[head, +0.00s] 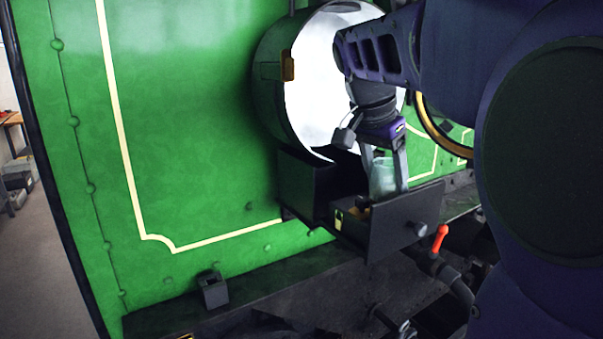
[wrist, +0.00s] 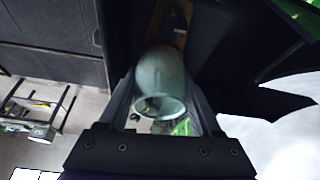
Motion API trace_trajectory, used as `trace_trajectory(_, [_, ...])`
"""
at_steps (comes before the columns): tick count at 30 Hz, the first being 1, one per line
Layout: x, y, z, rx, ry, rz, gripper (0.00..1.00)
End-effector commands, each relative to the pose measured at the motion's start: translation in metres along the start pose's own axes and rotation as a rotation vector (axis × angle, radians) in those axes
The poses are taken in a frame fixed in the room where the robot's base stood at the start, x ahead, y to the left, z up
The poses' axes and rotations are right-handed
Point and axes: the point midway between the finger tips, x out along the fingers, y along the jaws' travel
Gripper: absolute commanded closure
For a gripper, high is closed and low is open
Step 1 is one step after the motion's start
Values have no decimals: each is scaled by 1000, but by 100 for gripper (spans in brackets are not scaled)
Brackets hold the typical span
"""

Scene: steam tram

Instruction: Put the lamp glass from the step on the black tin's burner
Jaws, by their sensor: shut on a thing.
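The lamp glass (head: 382,176) is a clear, pale greenish tube. My gripper (head: 386,186) is shut on it and holds it upright just above an open black drawer-like box (head: 388,228). In the wrist view the glass (wrist: 160,80) sits between the two fingers of my gripper (wrist: 160,95), its round open rim towards the camera. A dark thing with a yellow mark (head: 339,219) and a brownish part lies inside the box, below the glass. I cannot tell for sure whether it is the black tin, and no burner shows clearly. The glass's far end is hard to make out.
The dark step (head: 250,290) runs along the foot of the green tram wall (head: 200,130), with a small dark bracket (head: 212,290) on it. A big round lamp (head: 310,85) is behind my gripper. A red-handled lever (head: 440,238) is right of the box.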

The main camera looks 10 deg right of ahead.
Motion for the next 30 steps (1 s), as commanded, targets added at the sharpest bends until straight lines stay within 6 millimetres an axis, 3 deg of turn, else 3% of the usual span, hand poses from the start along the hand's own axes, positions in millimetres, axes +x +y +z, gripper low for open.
trace_trajectory(8, [1, 0, 0, 0, 0, 0, 91])
trace_trajectory(9, [1, 0, 0, 0, 0, 0, 29])
trace_trajectory(14, [1, 0, 0, 0, 0, 0, 0])
trace_trajectory(30, [-8, 1, -6, 0, 0, 0, 0])
